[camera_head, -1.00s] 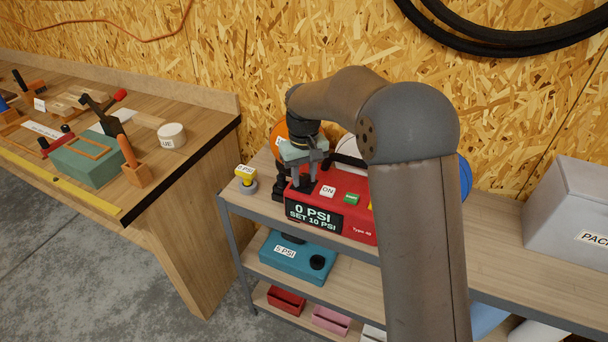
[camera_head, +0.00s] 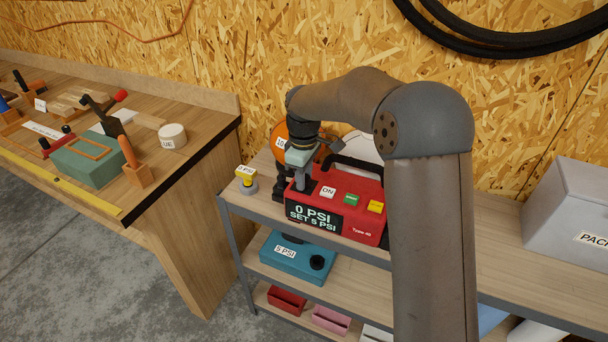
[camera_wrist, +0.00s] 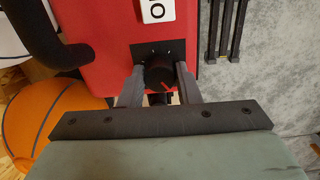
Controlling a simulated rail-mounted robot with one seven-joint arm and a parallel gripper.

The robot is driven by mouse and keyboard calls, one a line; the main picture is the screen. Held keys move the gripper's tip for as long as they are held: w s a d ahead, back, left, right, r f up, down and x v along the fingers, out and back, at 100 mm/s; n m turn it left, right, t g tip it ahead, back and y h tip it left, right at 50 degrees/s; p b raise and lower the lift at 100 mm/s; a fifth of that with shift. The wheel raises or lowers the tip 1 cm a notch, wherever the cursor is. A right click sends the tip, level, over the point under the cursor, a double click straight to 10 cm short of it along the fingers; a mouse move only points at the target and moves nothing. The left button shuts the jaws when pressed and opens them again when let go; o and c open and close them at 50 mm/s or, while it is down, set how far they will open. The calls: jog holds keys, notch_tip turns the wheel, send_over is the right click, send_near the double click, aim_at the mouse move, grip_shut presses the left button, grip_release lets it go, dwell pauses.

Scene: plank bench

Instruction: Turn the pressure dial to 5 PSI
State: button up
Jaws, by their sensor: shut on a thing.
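The red compressor (camera_head: 352,194) stands on the top shelf of the rack. Its front display (camera_head: 313,216) reads "0 PSI" and "SET 5 PSI". In the wrist view the black pressure dial (camera_wrist: 159,72) with a red pointer mark sits on the red top (camera_wrist: 105,62). My gripper (camera_wrist: 160,84) is shut on the dial, one finger on each side. In the head view my gripper (camera_head: 301,184) comes down on the left end of the compressor and hides the dial.
The ON switch (camera_head: 328,192), green button (camera_head: 351,200) and yellow button (camera_head: 376,207) sit right of my gripper. A black handle (camera_head: 358,166) rises behind. An orange ball (camera_head: 279,138) and yellow-topped gauge (camera_head: 246,178) stand nearby. A blue box (camera_head: 297,258) lies below.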

jog(key=shift+w+r, duration=0.1)
dwell(0.5)
jog(key=o, duration=1)
notch_tip(320, 180, up, 17)
jog(key=shift+r+b, duration=0.15)
jog(key=shift+b, duration=0.25)
